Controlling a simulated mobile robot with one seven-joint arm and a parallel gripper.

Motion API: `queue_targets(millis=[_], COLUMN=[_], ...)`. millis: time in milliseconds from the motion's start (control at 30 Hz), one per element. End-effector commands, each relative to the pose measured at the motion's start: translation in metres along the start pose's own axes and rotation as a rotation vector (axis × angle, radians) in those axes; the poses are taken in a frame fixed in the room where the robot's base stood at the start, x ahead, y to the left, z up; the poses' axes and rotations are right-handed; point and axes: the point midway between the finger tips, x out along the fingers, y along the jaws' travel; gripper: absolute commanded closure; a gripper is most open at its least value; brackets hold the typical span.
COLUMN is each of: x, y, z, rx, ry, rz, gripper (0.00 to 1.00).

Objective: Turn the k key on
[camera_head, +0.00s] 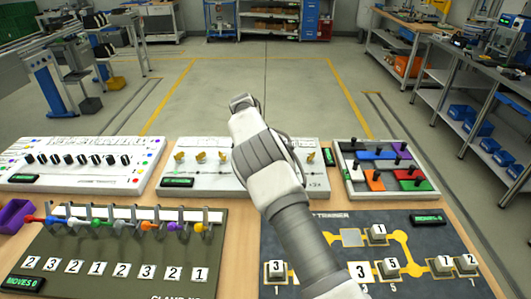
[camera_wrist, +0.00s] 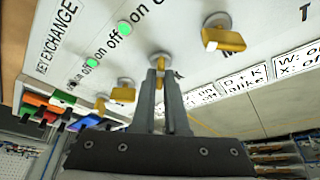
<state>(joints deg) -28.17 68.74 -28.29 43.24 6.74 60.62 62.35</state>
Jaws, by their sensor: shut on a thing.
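The white key panel (camera_head: 215,181) lies on the bench in the middle of the head view, partly behind my arm. Several yellow keys (camera_head: 179,157) stand in its left part. In the wrist view, my gripper (camera_wrist: 160,66) is shut at a round silver lock (camera_wrist: 159,56) beside a printed K. The fingers hide most of the k key there, so its turn angle is unclear. Another yellow key (camera_wrist: 224,40) is at upper right, and smaller ones (camera_wrist: 123,94) are at left. Two green lamps (camera_wrist: 124,28) glow beside "on off" labels.
A white knob panel (camera_head: 75,170) stands at left and a coloured slider board (camera_head: 390,165) at right. Nearer are a dark board with hooks and numbered cards (camera_head: 60,248) and a dark trainer board with numbered blocks (camera_head: 330,278). The floor beyond is clear.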

Motion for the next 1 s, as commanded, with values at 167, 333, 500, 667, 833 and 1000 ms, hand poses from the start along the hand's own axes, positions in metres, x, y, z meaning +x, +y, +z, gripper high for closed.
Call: queue_targets(millis=[167,333,500,667,833,1000], x=[0.001,0.0,0.0,-0.008,-0.038,-0.08], y=[0.0,0.0,0.0,0.0,-0.001,-0.001], z=[0.001,0.001,0.0,0.0,0.0,0.0], rx=[0.001,0.0,0.0,0.0,-0.001,0.0], ry=[-0.002,-0.001,-0.001,0.0,0.0,-0.001], rz=[0.001,0.001,0.0,-0.002,-0.004,-0.003], gripper=[0.76,0.59,0.59,0.59,0.59,0.59])
